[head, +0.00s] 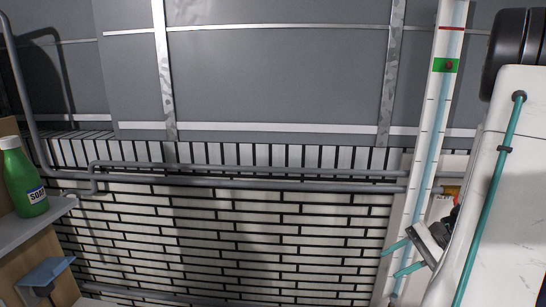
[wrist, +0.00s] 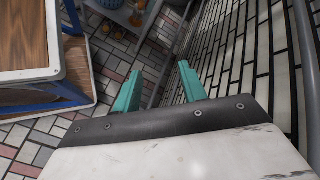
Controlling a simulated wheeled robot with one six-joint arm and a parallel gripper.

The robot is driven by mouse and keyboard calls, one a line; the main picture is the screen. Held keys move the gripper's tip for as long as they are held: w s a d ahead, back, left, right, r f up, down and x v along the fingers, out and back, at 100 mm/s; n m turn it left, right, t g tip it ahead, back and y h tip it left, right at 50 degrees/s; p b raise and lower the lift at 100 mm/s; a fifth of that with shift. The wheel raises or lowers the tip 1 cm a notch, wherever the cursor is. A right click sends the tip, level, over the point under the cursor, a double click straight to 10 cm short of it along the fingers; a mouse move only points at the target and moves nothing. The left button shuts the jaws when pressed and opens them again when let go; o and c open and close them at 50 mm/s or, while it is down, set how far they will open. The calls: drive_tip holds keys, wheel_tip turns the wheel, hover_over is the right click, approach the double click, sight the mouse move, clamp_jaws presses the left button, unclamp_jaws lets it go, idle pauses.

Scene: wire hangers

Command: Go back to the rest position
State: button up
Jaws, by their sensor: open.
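My gripper (head: 400,258) shows at the lower right of the head view, beside the white tiled wall. Its two teal fingers are spread apart with nothing between them. In the wrist view the same fingers (wrist: 158,90) stand apart and empty, with the tiled wall to their right and the floor beyond them. No wire hanger can be made out in either view.
A green soap bottle (head: 24,180) stands on a shelf (head: 50,212) at the left. Grey pipes (head: 250,183) run along the brick-tiled wall (head: 230,240). A wood-topped table (wrist: 28,38) with a blue frame is at the left in the wrist view, above tiled floor (wrist: 105,60).

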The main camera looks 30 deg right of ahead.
drive_tip(key=s+a+r+n+g+h, duration=0.2)
drive_tip(key=a+r+n+h, duration=0.2)
drive_tip(key=a+r+n, duration=0.4)
drive_tip(key=s+a+r+n+g+h, duration=0.2)
drive_tip(key=a+r+n+h, duration=0.3)
drive_tip(key=a, duration=1.5)
wheel_tip(320, 180, up, 3)
drive_tip(key=n, duration=0.3)
drive_tip(key=shift+a, duration=0.25)
